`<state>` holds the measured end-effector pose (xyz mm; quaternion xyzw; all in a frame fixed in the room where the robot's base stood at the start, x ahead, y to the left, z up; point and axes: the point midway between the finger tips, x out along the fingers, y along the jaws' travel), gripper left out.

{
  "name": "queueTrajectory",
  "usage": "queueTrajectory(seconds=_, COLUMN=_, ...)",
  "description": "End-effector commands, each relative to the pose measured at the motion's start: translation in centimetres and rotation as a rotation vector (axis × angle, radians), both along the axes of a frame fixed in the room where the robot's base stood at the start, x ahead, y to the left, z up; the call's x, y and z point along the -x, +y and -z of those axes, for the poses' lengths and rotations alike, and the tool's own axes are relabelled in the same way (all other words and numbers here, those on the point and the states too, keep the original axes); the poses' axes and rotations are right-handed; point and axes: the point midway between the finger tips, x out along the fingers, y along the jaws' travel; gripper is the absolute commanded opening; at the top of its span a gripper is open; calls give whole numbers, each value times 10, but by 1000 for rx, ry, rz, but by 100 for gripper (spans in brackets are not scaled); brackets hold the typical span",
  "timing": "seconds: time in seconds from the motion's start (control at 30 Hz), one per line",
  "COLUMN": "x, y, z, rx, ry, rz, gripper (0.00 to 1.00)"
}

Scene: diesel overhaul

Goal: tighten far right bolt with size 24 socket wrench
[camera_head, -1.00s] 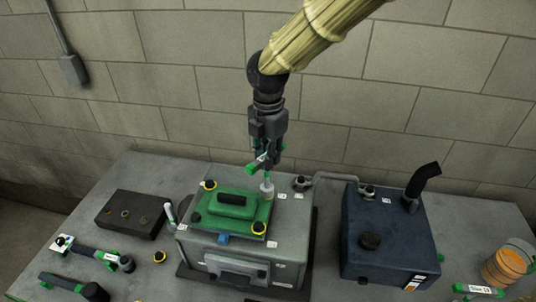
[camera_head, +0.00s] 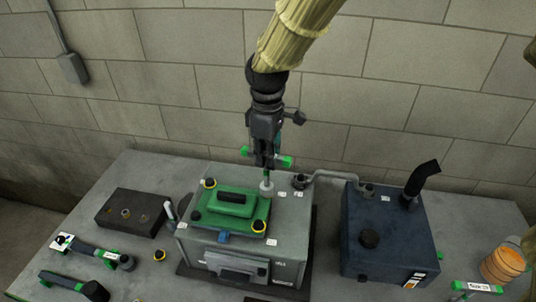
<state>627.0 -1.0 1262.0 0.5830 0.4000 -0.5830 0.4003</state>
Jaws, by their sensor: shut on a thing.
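My gripper (camera_head: 266,160) is shut on a socket wrench (camera_head: 285,161) with green parts, above the grey engine block (camera_head: 290,215). The wrench points down, and its pale socket end (camera_head: 267,186) is at the far right corner of the green cover (camera_head: 232,202). The far right bolt is hidden under the socket; whether the socket is fully seated on it I cannot tell. A yellow-ringed bolt (camera_head: 210,184) is at the cover's far left corner and another (camera_head: 259,227) at its near right corner. The size label on the held wrench is not readable.
A dark blue tank (camera_head: 390,250) with an upright black pipe (camera_head: 423,178) stands right of the engine. A dark box (camera_head: 130,212) and other tools (camera_head: 75,288) lie at left. An orange container (camera_head: 502,265) is at right. The wall is close behind the table.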

Motion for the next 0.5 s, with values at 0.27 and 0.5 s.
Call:
queueTrajectory(seconds=0.27, x=1, y=-1, z=0, rx=3, ry=-1, rz=346, gripper=0)
queueTrajectory(seconds=0.5, x=1, y=-2, z=0, rx=2, ry=-1, rz=599, gripper=0)
